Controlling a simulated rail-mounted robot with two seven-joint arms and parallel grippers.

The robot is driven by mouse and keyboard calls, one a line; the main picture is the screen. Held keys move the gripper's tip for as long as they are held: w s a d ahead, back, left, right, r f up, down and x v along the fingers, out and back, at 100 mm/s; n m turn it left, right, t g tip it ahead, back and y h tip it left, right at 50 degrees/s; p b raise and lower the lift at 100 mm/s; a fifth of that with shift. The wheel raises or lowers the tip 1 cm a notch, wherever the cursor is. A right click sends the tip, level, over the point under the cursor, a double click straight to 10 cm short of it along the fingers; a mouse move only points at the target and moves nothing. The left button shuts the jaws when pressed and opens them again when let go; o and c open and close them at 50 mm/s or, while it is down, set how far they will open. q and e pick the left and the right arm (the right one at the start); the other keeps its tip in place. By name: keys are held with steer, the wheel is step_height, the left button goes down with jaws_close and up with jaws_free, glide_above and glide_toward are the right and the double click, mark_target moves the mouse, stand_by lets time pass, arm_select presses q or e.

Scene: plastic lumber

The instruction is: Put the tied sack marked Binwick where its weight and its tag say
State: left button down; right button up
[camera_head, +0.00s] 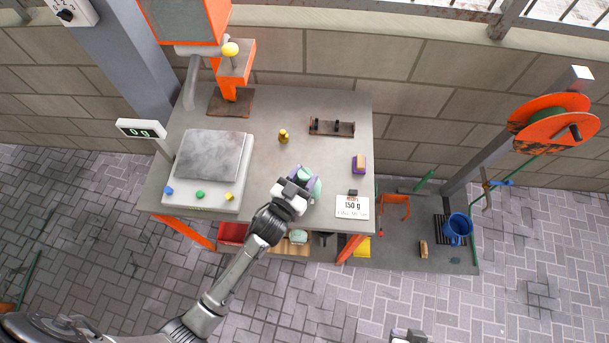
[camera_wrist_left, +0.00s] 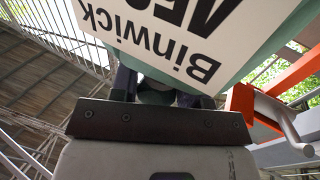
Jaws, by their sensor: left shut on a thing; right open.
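My left gripper (camera_head: 304,181) is shut on a pale green sack (camera_head: 315,190) above the right half of the workbench (camera_head: 260,185). In the left wrist view the sack's white label (camera_wrist_left: 185,30) reads Binwick upside down, with a cut-off second line. The knot is not clear. A scale with a grey plate (camera_head: 211,155) stands on the bench's left side, its plate empty; its display (camera_head: 141,129) reads 0 g. A white card (camera_head: 352,207) on the bench's right front reads 150 g, with smaller text I cannot read. My right gripper (camera_head: 408,337) barely shows at the bottom edge, open.
Under the bench front are a red bin (camera_head: 231,233), a wooden tray (camera_head: 288,248) with a pale green thing, and a yellow bin (camera_head: 362,248). A brass weight (camera_head: 283,136), a dark rack (camera_head: 331,128) and a purple-and-tan block (camera_head: 359,164) stand on the bench. A blue bucket (camera_head: 457,229) stands right.

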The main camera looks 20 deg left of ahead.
arm_select(q)
steer(key=c, duration=0.6)
jaws_free()
steer(key=shift+s+r, duration=0.1)
steer(key=shift+s, duration=0.1)
steer(key=s+a, duration=0.2)
steer(key=s, duration=0.9)
steer(key=shift+s, duration=0.25)
steer(key=s+a+f+g+y, duration=0.1)
steer(key=s+a+g, duration=0.1)
steer(key=s+g, duration=0.5)
steer(key=s+a+f+g+y, duration=0.2)
steer(key=s+a+g, duration=0.1)
steer(key=s+g, duration=0.4)
steer(key=shift+s+a, duration=0.15)
steer(key=shift+s, duration=0.7)
steer(key=shift+f, duration=0.15)
